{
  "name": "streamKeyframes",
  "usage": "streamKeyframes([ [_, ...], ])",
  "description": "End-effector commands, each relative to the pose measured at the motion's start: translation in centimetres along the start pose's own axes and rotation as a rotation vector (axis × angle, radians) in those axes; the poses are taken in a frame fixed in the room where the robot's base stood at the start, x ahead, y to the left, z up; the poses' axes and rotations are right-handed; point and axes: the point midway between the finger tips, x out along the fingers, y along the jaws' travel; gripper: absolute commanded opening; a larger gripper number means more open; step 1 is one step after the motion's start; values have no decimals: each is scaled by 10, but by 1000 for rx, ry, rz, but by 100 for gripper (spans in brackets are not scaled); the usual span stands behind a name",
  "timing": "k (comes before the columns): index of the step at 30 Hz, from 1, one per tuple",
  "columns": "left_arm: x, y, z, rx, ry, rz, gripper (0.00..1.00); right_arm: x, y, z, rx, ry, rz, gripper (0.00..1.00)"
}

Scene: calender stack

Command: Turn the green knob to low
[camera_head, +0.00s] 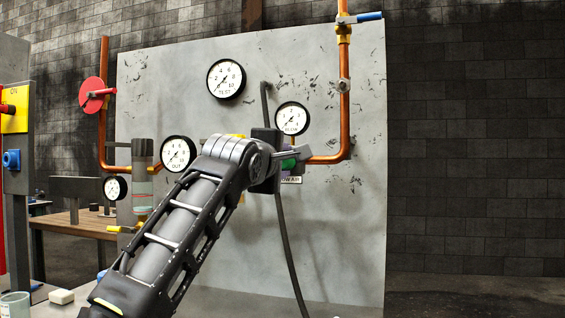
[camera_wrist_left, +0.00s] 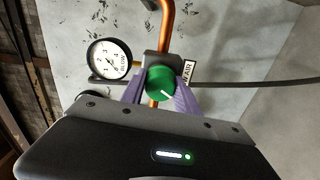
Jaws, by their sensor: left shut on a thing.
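The green knob (camera_wrist_left: 160,84) is a round cap with a white pointer line, mounted on a dark block on the copper pipe. In the left wrist view its line points toward the lower right of the picture. My left gripper (camera_wrist_left: 161,92) is shut on the knob, with a purple finger on each side of it. In the head view the left gripper (camera_head: 289,162) reaches the panel, and only a bit of the green knob (camera_head: 288,164) shows behind it. A label ending in "W AIR" (camera_wrist_left: 189,71) is beside the knob. My right gripper is not in view.
Gauges marked BLOW (camera_head: 292,119), TEST (camera_head: 226,80) and OUT (camera_head: 178,154) are on the grey panel (camera_head: 345,215). A blue-handled valve (camera_head: 369,16) is at top right, a red wheel (camera_head: 92,95) at left. A black hose (camera_head: 289,250) hangs below the gripper.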

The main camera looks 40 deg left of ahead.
Motion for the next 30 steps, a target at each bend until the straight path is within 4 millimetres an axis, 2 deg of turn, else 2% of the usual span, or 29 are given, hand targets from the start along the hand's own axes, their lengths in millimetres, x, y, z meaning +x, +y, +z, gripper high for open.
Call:
streamKeyframes([
  [10,1,-3,2,-6,-3,-7,0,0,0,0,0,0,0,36],
  [11,1,-3,2,-6,-3,-7,38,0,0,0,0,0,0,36],
  [18,1,-2,1,-5,-2,-4,58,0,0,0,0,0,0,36],
  [26,0,-1,0,-4,-1,-1,59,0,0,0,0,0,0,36],
  [30,-7,-1,0,-4,-1,-1,59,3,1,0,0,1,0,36],
])
